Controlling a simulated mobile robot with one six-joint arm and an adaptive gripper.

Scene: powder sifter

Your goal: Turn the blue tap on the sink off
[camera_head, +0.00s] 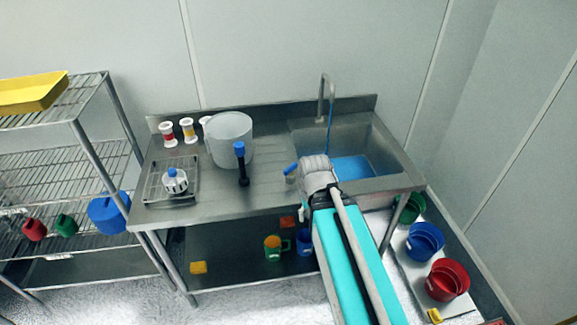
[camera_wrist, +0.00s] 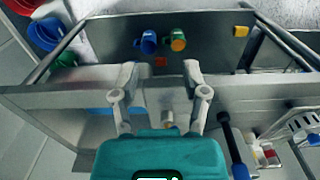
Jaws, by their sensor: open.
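The sink (camera_head: 392,158) is at the right of the steel bench. Its grey spout (camera_head: 322,97) rises at the back, with a blue stream (camera_head: 330,110) running down into blue water (camera_head: 352,167). A black upright with a blue top (camera_head: 239,149) stands left of the sink, and its dark shaft (camera_wrist: 226,128) shows in the wrist view. A small blue-topped piece (camera_head: 291,169) is just left of my wrist. I cannot tell which blue piece is the tap handle. My gripper (camera_wrist: 160,74) is open and empty by the bench's front edge; my arm hides it in the head view.
A white bucket (camera_head: 231,136), reels (camera_head: 188,131) and a rack (camera_head: 156,187) stand on the bench. Mugs (camera_head: 272,249) sit on the lower shelf (camera_head: 225,263). Red (camera_head: 447,279) and blue (camera_head: 424,240) buckets stand at right, wire shelving (camera_head: 60,165) at left.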

